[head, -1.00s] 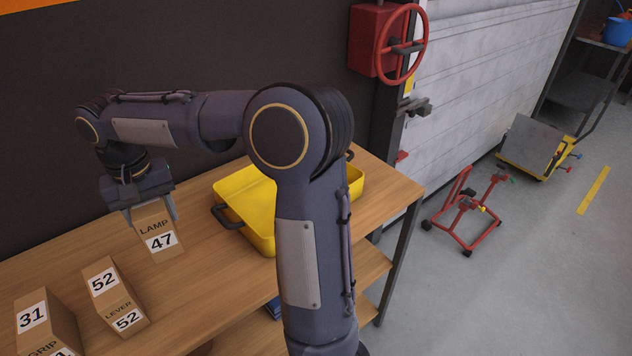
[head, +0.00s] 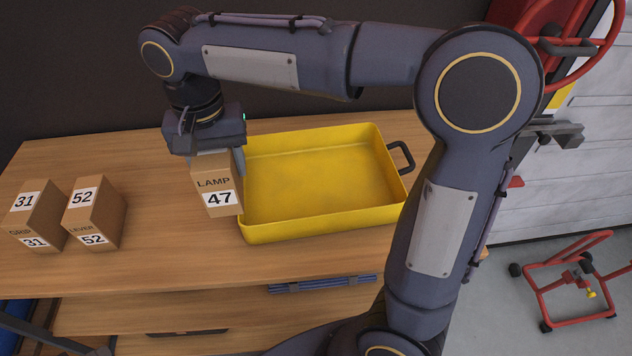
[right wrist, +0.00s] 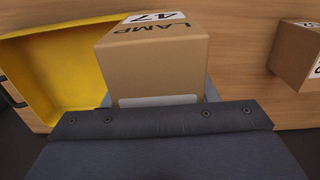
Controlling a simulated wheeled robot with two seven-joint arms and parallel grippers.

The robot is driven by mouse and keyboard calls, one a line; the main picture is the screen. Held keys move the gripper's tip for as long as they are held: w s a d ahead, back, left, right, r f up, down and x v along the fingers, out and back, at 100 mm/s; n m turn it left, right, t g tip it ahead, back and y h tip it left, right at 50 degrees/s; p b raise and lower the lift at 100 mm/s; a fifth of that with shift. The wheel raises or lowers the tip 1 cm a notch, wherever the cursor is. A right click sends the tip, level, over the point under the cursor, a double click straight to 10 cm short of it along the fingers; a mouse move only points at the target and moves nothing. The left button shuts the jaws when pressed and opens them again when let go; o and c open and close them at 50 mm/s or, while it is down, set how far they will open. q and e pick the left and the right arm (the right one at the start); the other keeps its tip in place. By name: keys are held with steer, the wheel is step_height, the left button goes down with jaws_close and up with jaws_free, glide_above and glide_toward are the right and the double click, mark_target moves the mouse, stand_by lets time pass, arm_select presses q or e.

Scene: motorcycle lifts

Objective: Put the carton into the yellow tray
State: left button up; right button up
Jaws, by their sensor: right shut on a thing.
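A brown carton (head: 212,188) marked LAMP 47 hangs upright in my right gripper (head: 217,170). The gripper is shut on its upper part from above, with a finger on either side. The yellow tray (head: 310,226) lies on the wooden bench just right of the carton, and the carton covers part of its left side in the head view. The tray is empty where I see inside. In the right wrist view the carton (right wrist: 155,65) is between the fingers, and the tray (right wrist: 50,70) is at the left. My left gripper is not in view.
Two more cartons, LEVER 52 (head: 97,215) and GRIP 31 (head: 38,218), stand on the bench (head: 150,255) at the left. The tray has a dark handle (head: 402,158) at its right. A red wheeled stand (head: 575,285) is on the floor at the right.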

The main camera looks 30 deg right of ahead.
steer(key=shift+d+f, duration=0.1)
steer(key=w+d+f, duration=0.1)
steer(key=d+f, duration=0.3)
steer(key=w+d+f+p, duration=0.1)
steer(key=d+f, duration=0.3)
steer(key=w+d+f, duration=0.1)
steer(key=d+f, duration=0.3)
steer(key=shift+w+d, duration=0.3)
steer(key=shift+f, duration=0.3)
steer(key=shift+f, duration=0.15)
steer(key=o, duration=1.1)
